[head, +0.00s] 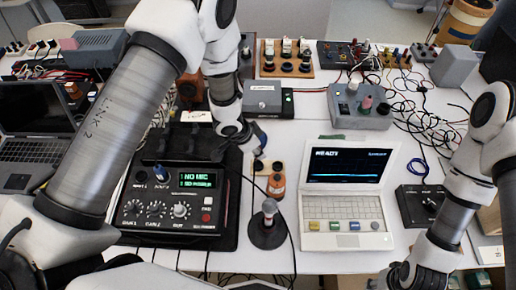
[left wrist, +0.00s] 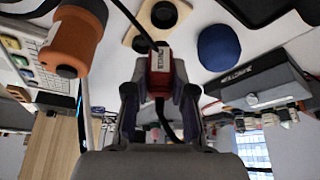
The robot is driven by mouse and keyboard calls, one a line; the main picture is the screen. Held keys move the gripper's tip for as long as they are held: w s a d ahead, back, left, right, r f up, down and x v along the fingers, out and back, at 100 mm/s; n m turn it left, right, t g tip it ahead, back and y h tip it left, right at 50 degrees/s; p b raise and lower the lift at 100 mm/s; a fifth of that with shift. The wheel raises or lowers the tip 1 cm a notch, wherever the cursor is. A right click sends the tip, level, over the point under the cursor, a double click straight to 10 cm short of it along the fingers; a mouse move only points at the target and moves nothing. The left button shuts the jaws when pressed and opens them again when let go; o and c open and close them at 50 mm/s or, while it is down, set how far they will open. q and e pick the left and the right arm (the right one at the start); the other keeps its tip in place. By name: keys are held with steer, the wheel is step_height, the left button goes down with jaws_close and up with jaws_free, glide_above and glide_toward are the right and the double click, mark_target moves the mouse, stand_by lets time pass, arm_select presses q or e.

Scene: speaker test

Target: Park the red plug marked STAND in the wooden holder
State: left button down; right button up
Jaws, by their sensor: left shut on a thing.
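My left gripper (head: 256,145) reaches down over the middle of the table, between the mixer and the laptop. In the left wrist view its fingers (left wrist: 160,92) are shut on a red plug (left wrist: 160,72) with a pale label, its lettering too small to read fully. A black cable shows beside the plug. The plug is hidden in the head view. The wooden holder (head: 268,168) with dark round sockets lies just below the gripper. It also shows beyond the plug in the left wrist view (left wrist: 139,20); they appear apart. My right gripper (head: 402,276) is low at the right; its fingers are unclear.
An orange cylinder (head: 277,186) stands close by the holder. A microphone (head: 269,207) on a dark round base is in front. The black mixer (head: 180,195), reading "NO MIC", is at left. The white laptop (head: 345,195) is at right. Loose cables cover the back right.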

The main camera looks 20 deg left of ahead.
arm_select(q)
steer(key=f+b, duration=0.1)
steer(key=w+f+b, duration=0.1)
steer(key=f, duration=0.1)
steer(key=shift+f, duration=0.15)
steer(key=shift+s+f+b, duration=0.25)
steer(key=shift+f+b, duration=0.4)
steer(key=shift+b, duration=0.15)
steer(key=shift+w+f, duration=0.2)
steer(key=shift+f, duration=0.25)
steer(key=shift+s+r, duration=0.1)
steer(key=shift+f, duration=0.3)
steer(key=c, duration=0.9)
jaws_free()
